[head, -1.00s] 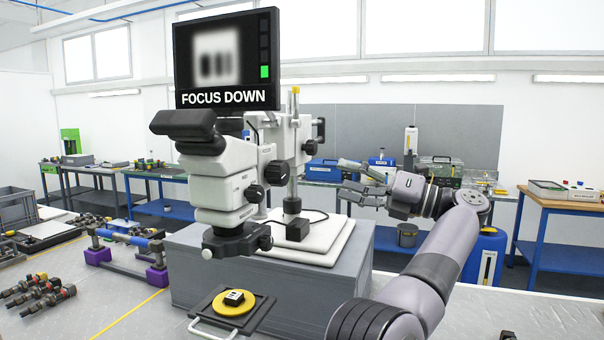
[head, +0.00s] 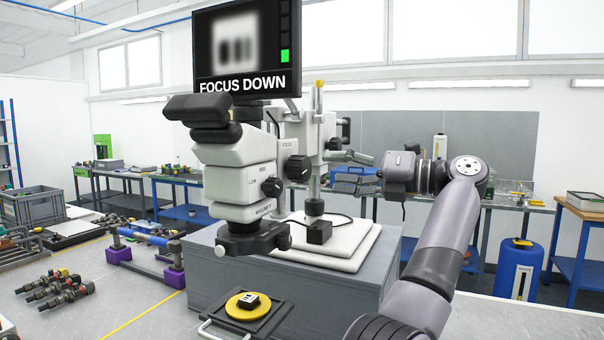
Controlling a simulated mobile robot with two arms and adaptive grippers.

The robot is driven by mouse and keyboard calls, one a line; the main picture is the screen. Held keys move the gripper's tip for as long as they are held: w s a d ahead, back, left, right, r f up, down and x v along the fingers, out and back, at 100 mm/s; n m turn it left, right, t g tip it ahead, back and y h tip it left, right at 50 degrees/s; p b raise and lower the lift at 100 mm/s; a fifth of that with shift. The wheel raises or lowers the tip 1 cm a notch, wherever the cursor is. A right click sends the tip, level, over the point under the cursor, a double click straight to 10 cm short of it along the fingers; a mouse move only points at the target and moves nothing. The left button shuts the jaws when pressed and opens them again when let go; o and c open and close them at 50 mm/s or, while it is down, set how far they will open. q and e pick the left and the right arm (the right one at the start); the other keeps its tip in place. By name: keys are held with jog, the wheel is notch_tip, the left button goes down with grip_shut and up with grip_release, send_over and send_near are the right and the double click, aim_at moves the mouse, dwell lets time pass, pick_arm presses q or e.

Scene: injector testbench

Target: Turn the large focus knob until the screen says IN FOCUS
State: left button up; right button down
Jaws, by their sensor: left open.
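The microscope (head: 235,165) stands on a grey block, with a large black knob (head: 298,168) on its right side and a smaller black knob (head: 272,187) lower down. The screen (head: 245,50) above it reads FOCUS DOWN. It shows a blurred pale shape with dark bars, and a green mark low in the column at its right edge. My left gripper (head: 336,166) is open and empty to the right of the large knob, its fingers pointing left toward the microscope. A gap shows between fingers and knob; their depth is hard to judge. My right gripper is out of view.
A black tray (head: 275,323) with a yellow disc (head: 240,306) and a small part lies before the microscope. A blue-and-purple rack (head: 150,240) and several dark injectors (head: 55,288) are at left. The microscope's post (head: 318,150) stands near my fingers.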

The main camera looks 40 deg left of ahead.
aim_at(307, 169)
pick_arm(q)
jog(key=x, duration=0.8)
jog(key=shift+a+p, duration=0.2)
jog(key=shift+p, duration=0.2)
jog(key=c, duration=1.2)
jog(key=shift+o, duration=0.2)
jog(key=shift+n, duration=0.4)
jog(key=n, duration=0.3)
jog(key=shift+s+n, duration=0.1)
jog(key=shift+n, duration=1.9)
